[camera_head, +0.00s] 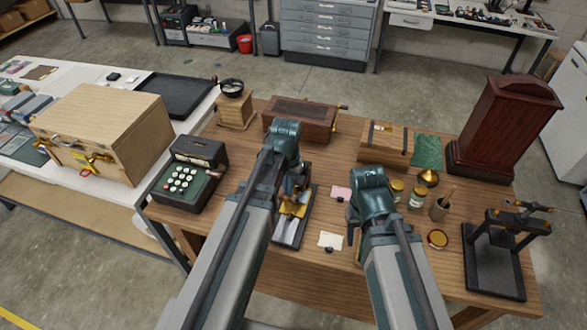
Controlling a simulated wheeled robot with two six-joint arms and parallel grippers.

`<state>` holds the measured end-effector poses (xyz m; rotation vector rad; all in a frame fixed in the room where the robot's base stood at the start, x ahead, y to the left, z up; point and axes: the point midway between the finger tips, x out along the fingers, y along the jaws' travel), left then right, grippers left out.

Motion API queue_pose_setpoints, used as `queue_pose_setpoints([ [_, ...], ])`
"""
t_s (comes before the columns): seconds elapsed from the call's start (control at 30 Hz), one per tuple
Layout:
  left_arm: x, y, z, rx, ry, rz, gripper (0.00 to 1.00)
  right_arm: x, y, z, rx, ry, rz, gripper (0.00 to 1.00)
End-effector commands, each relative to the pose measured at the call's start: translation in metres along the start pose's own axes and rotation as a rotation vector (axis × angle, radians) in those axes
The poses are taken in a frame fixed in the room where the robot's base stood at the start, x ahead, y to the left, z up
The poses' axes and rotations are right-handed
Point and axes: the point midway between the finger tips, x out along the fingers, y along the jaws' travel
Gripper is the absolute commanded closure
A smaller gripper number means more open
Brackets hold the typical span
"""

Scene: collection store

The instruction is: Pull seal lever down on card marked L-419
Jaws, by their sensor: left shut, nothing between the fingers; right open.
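A small press-like device (289,229) with a pale metal base and brass-coloured parts stands on the wooden table between my arms. It looks like the seal, but my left arm covers much of it, and its lever cannot be made out clearly. My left gripper (296,186) is shut and empty, pointing down at the device's upper part; contact cannot be told. A pink card (341,192) and a cream card (330,240) lie to its right. Their markings are too small to read. My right gripper (353,212) is open, mostly hidden under its wrist, right of the cards.
On the wooden table (240,262) stand an adding machine (190,172), a coffee grinder (235,105), wooden boxes (300,120), a dark red clock case (505,125), jars (417,196) and a black press (495,255). A wooden chest (105,130) stands on the white table at left.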

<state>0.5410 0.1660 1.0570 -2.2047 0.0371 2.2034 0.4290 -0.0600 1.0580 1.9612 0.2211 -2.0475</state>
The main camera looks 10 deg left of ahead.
Motion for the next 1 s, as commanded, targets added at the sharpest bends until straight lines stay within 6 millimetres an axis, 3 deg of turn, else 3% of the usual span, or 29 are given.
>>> queue_pose_setpoints([
  [0.37, -0.004, 0.000, -0.001, 0.000, 0.001, 0.001, 1.00, -0.004, 0.000, 0.000, 0.000, 0.000, 0.000, 0.50],
  [0.73, -0.036, 0.000, -0.006, 0.000, 0.001, 0.000, 1.00, -0.036, 0.003, 0.002, 0.000, 0.000, 0.000, 0.50],
  [1.0, -0.036, 0.000, -0.006, 0.000, 0.000, 0.000, 1.00, -0.035, 0.003, 0.002, 0.000, 0.000, 0.000, 0.50],
])
